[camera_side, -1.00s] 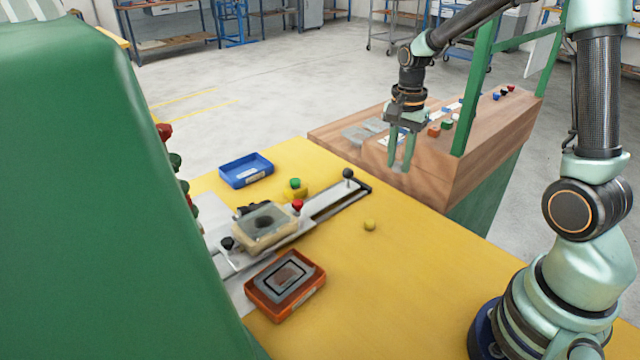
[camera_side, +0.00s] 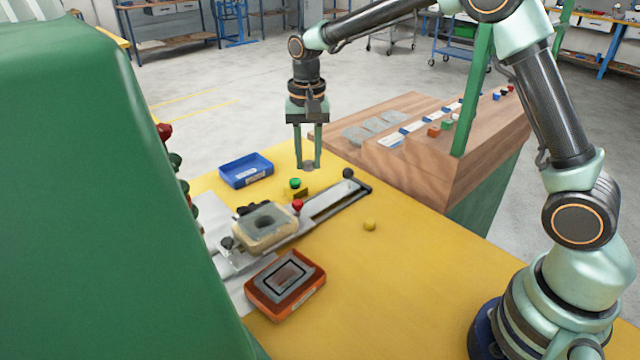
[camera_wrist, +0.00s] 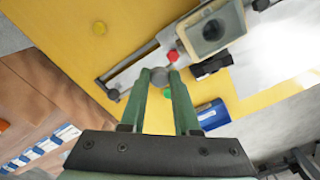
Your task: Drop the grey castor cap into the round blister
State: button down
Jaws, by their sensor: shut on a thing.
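My gripper (camera_side: 308,164) is shut on the grey castor cap (camera_side: 308,167), holding it between the fingertips above the far part of the yellow table. In the wrist view, the cap (camera_wrist: 159,76) shows as a small grey disc between the two green fingers. The round blister (camera_side: 264,222) sits in a cream block on the metal slide, nearer the camera and left of my gripper. Its dark round hollow (camera_wrist: 212,30) faces up and looks empty in the wrist view. The cap is apart from the block.
A green button (camera_side: 295,183) and a red knob (camera_side: 298,204) stand between cap and blister. A blue tray (camera_side: 246,171) lies left, an orange tray (camera_side: 285,286) in front. A black-knobbed slide rail (camera_side: 335,200) runs right. The wooden bench (camera_side: 430,165) stands behind right.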

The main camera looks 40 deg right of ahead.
jog(key=shift+w+a+f+n, duration=0.3)
jog(key=shift+a+f+n, duration=0.4)
jog(key=shift+a+f, duration=0.95)
jog(key=shift+w+a+f+n, duration=0.3)
jog(key=shift+a+f+n, duration=0.4)
jog(key=shift+a+f, duration=0.95)
jog(key=shift+w+a+f+n, duration=0.3)
jog(key=shift+a+f+n, duration=0.6)
jog(key=shift+a, duration=1.2)
jog(key=shift+f, duration=0.6)
jog(key=shift+r, duration=0.1)
jog(key=c, duration=0.6)
grip_release()
jog(key=c, duration=0.4)
notch_tip(320, 180, up, 7)
